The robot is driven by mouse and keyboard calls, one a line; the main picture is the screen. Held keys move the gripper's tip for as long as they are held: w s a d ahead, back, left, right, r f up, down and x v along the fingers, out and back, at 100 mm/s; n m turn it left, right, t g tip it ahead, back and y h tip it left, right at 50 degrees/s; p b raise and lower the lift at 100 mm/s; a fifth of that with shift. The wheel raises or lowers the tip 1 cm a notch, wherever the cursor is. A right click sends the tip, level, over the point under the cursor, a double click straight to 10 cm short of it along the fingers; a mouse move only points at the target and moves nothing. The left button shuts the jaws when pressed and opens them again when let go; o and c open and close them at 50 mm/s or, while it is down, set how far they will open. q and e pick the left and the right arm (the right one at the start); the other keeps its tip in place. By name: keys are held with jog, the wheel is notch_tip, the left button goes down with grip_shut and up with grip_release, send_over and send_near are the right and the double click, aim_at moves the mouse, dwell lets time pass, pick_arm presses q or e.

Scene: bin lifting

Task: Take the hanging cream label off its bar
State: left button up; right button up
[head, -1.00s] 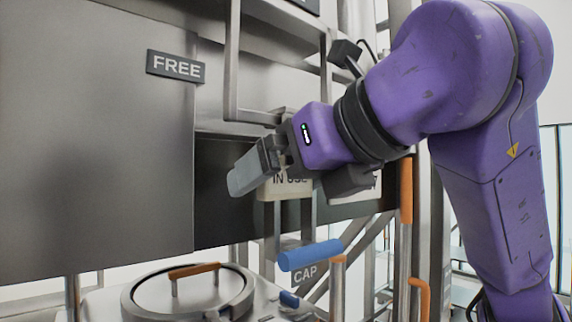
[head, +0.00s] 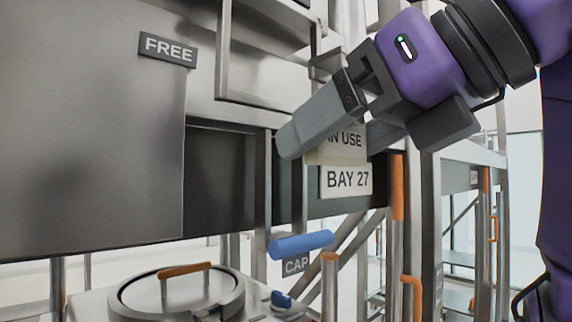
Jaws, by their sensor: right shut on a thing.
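The cream label reading "IN USE" (head: 345,146) is in the middle of the head view, tilted, its upper and left parts hidden behind a finger of my right gripper (head: 342,132). My right gripper comes in from the upper right, shut on the cream label, with one finger in front and the other behind at the right. The label's top edge and any contact with a bar are hidden. A white "BAY 27" plate (head: 346,181) is just below the label. My left gripper is not in view.
A dark "FREE" sign (head: 168,49) is on the large grey panel (head: 90,130) at left. Below are a round lid with an orange handle (head: 185,271), a blue handle (head: 301,245) and a "CAP" tag (head: 296,265). Metal posts with orange grips (head: 397,187) stand at right.

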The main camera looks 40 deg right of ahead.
jog(key=s, duration=0.4)
jog(key=shift+d+f, duration=0.1)
jog(key=shift+d, duration=0.1)
pick_arm(q)
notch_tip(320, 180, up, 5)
jog(key=p, duration=0.5)
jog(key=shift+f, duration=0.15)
pick_arm(e)
jog(key=s, duration=0.5)
jog(key=shift+s+d+r, duration=0.2)
jog(key=shift+r, duration=0.2)
